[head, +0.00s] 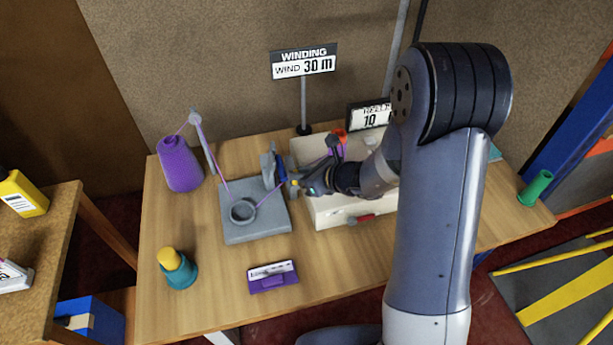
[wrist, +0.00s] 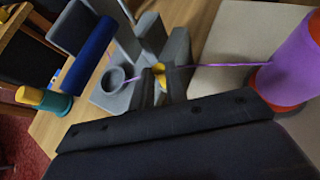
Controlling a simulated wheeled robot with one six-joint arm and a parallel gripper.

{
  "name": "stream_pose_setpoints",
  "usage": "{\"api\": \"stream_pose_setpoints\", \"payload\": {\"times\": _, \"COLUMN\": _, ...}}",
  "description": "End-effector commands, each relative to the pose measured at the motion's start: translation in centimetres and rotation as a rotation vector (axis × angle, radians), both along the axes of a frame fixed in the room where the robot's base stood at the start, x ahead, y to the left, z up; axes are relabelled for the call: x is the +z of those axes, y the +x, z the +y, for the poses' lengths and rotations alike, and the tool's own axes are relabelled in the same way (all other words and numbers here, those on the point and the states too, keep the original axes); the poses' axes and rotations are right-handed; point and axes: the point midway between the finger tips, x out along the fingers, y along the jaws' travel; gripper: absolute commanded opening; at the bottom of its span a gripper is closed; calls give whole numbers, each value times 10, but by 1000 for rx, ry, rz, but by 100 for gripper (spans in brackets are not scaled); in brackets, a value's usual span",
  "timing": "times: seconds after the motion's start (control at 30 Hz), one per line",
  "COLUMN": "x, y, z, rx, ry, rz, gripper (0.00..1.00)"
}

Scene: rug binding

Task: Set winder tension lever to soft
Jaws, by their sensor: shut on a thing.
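The winder (head: 325,215) is a cream box on the table, and a purple spool with red ends (wrist: 289,62) sits on it. A grey tension unit (head: 258,225) stands to its left, with a round eyelet and upright grey and blue plates. My gripper (head: 300,187) reaches in from the right, between the unit and the winder. In the wrist view its fingers (wrist: 157,82) are shut around a small yellow knob (wrist: 160,84), which looks like the tension lever's tip. The lever's arm and any soft marking are hidden or too small to read.
Purple yarn runs from a purple cone (head: 180,165) through the eyelet to the spool, close past my fingers. A teal-and-yellow pot (head: 177,270), a purple card holder (head: 272,277) and a green spool (head: 536,189) stand on the table.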

Motion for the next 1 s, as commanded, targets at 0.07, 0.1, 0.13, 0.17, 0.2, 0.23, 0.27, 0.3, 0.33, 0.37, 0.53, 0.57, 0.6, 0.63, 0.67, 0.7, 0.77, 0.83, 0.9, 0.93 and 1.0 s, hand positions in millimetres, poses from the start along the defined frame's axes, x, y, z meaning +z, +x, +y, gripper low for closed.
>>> {"api": "stream_pose_setpoints", "payload": {"times": 0.07, "x": -1, "y": -2, "z": 6, "rx": 5, "ry": -54, "rz": -20, "gripper": 0}}
{"api": "stream_pose_setpoints", "payload": {"times": 0.1, "x": -1, "y": -2, "z": 7, "rx": 5, "ry": -78, "rz": -27, "gripper": 0}}
{"api": "stream_pose_setpoints", "payload": {"times": 0.13, "x": -1, "y": -2, "z": 8, "rx": 4, "ry": -94, "rz": -31, "gripper": 0}}
{"api": "stream_pose_setpoints", "payload": {"times": 0.17, "x": 0, "y": -2, "z": 9, "rx": 4, "ry": -109, "rz": -35, "gripper": 0}}
{"api": "stream_pose_setpoints", "payload": {"times": 0.2, "x": 0, "y": -3, "z": 9, "rx": 4, "ry": -123, "rz": -39, "gripper": 0}}
{"api": "stream_pose_setpoints", "payload": {"times": 0.23, "x": 0, "y": -3, "z": 10, "rx": 3, "ry": -133, "rz": -40, "gripper": 0}}
{"api": "stream_pose_setpoints", "payload": {"times": 0.27, "x": 1, "y": -3, "z": 10, "rx": 2, "ry": -141, "rz": -43, "gripper": 0}}
{"api": "stream_pose_setpoints", "payload": {"times": 0.3, "x": 1, "y": -3, "z": 10, "rx": 2, "ry": -148, "rz": -45, "gripper": 0}}
{"api": "stream_pose_setpoints", "payload": {"times": 0.33, "x": 1, "y": -3, "z": 10, "rx": 1, "ry": -152, "rz": -45, "gripper": 0}}
{"api": "stream_pose_setpoints", "payload": {"times": 0.37, "x": 2, "y": -3, "z": 10, "rx": 1, "ry": -154, "rz": -46, "gripper": 0}}
{"api": "stream_pose_setpoints", "payload": {"times": 0.53, "x": 2, "y": -3, "z": 10, "rx": 1, "ry": -155, "rz": -46, "gripper": 0}}
{"api": "stream_pose_setpoints", "payload": {"times": 0.57, "x": 2, "y": -3, "z": 10, "rx": 0, "ry": -155, "rz": -45, "gripper": 0}}
{"api": "stream_pose_setpoints", "payload": {"times": 0.6, "x": 2, "y": -3, "z": 10, "rx": 0, "ry": -155, "rz": -45, "gripper": 0}}
{"api": "stream_pose_setpoints", "payload": {"times": 0.63, "x": 2, "y": -3, "z": 10, "rx": 0, "ry": -155, "rz": -45, "gripper": 0}}
{"api": "stream_pose_setpoints", "payload": {"times": 0.67, "x": 2, "y": -3, "z": 10, "rx": 0, "ry": -155, "rz": -45, "gripper": 17}}
{"api": "stream_pose_setpoints", "payload": {"times": 0.7, "x": 2, "y": -3, "z": 10, "rx": 0, "ry": -155, "rz": -45, "gripper": 20}}
{"api": "stream_pose_setpoints", "payload": {"times": 0.77, "x": 2, "y": -3, "z": 10, "rx": 0, "ry": -154, "rz": -44, "gripper": 25}}
{"api": "stream_pose_setpoints", "payload": {"times": 0.83, "x": 2, "y": -3, "z": 10, "rx": 0, "ry": -153, "rz": -45, "gripper": 31}}
{"api": "stream_pose_setpoints", "payload": {"times": 0.9, "x": 2, "y": -3, "z": 10, "rx": 0, "ry": -153, "rz": -45, "gripper": 36}}
{"api": "stream_pose_setpoints", "payload": {"times": 0.93, "x": 2, "y": -3, "z": 10, "rx": 0, "ry": -153, "rz": -45, "gripper": 36}}
{"api": "stream_pose_setpoints", "payload": {"times": 1.0, "x": 2, "y": -3, "z": 10, "rx": 0, "ry": -153, "rz": -45, "gripper": 36}}
